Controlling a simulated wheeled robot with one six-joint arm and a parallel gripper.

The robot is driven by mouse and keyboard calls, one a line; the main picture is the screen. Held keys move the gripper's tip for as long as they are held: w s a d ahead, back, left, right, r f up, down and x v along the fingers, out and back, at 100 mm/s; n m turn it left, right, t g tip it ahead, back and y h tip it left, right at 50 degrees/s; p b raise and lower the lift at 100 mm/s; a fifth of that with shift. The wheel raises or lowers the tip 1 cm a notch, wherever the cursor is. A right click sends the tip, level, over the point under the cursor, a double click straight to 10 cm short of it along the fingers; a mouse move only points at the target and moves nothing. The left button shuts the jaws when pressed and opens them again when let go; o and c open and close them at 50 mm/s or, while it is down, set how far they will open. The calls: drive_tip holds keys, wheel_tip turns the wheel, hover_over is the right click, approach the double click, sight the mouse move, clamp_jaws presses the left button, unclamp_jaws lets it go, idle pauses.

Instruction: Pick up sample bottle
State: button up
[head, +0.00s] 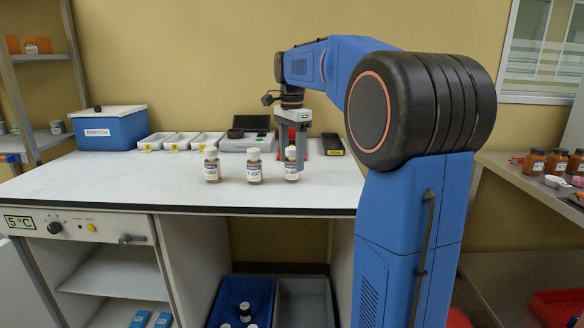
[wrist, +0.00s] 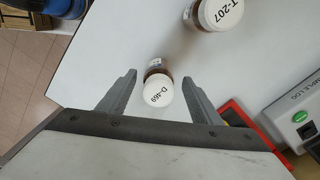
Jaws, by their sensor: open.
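Three brown sample bottles with white caps and labels stand upright in a row on the white bench: a left one (head: 212,167), a middle one (head: 254,168) and a right one (head: 291,172). My gripper (head: 298,160) points down at the right bottle, its fingers at about the height of the bottle's upper part. In the wrist view my gripper (wrist: 159,78) is open, with the bottle capped D-469 (wrist: 158,90) between its two fingers and a gap on each side. A bottle capped T-207 (wrist: 215,18) stands beyond it, outside the fingers.
The white bench top (head: 110,185) is clear left of the bottles. Behind stand a blue dispatch box (head: 108,128), several white trays (head: 182,141), a grey device (head: 247,140) and a black tray (head: 332,144). Blue (head: 240,290) and grey bins (head: 304,300) sit below the bench.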

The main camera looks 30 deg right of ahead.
drive_tip(key=shift+f, duration=1.45)
drive_tip(key=c, duration=1.2)
drive_tip(key=shift+r, duration=0.1)
wheel_tip(320, 180, up, 10)
drive_tip(key=shift+f, duration=0.1)
